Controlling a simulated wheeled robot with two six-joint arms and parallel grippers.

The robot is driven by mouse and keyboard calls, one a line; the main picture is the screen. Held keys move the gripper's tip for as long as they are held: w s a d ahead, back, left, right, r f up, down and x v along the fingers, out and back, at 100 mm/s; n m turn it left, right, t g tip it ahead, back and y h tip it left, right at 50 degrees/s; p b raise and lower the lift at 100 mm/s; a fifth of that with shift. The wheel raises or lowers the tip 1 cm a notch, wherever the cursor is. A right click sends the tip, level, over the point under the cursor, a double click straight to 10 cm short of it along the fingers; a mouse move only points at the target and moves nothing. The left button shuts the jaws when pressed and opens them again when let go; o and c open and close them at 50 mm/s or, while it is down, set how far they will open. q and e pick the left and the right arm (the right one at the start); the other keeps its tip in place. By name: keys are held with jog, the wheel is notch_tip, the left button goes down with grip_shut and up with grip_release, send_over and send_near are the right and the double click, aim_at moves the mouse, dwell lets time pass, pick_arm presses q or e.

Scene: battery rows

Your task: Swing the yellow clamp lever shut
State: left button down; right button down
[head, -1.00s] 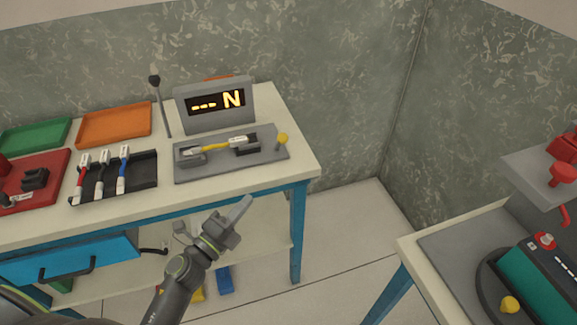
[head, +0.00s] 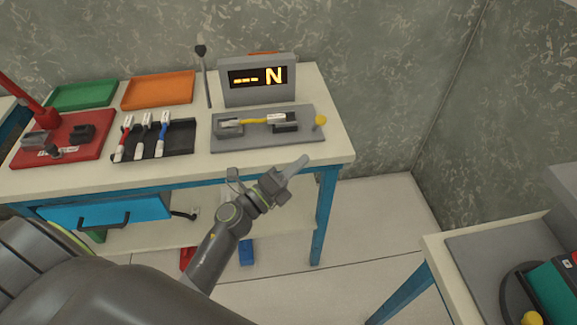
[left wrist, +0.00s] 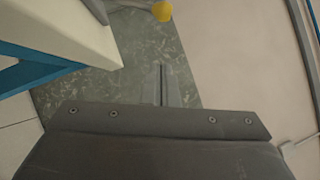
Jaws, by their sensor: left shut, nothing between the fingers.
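The clamp lever shows as a yellow ball knob (head: 320,120) at the right end of a grey fixture plate (head: 268,142) on the workbench. A yellow cable (head: 255,121) with white ends lies between two dark blocks on that plate. The knob also shows at the top edge of the left wrist view (left wrist: 162,10), ahead of the fingertips. My left gripper (head: 302,162) is shut and empty, in front of the bench's front edge, below and slightly left of the knob in the picture, apart from it. My right gripper is out of view.
A display reading "--- N" (head: 258,77) stands behind the plate. A black tray with several cables (head: 180,151), a red fixture (head: 90,150), and orange (head: 158,88) and green trays (head: 82,94) lie left. Another bench (head: 440,255) is at right; floor between is clear.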

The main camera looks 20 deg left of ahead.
pick_arm(q)
jog(key=shift+w+d+r+p, duration=0.15)
jog(key=shift+w+r, duration=0.3)
jog(key=shift+w, duration=0.8)
jog(key=shift+w+r+p, duration=0.2)
jog(key=shift+w+r, duration=0.2)
jog(key=shift+w, duration=0.9)
jog(key=shift+w+d+r+p, duration=0.15)
jog(key=shift+w+r, duration=0.3)
jog(key=shift+w, duration=0.8)
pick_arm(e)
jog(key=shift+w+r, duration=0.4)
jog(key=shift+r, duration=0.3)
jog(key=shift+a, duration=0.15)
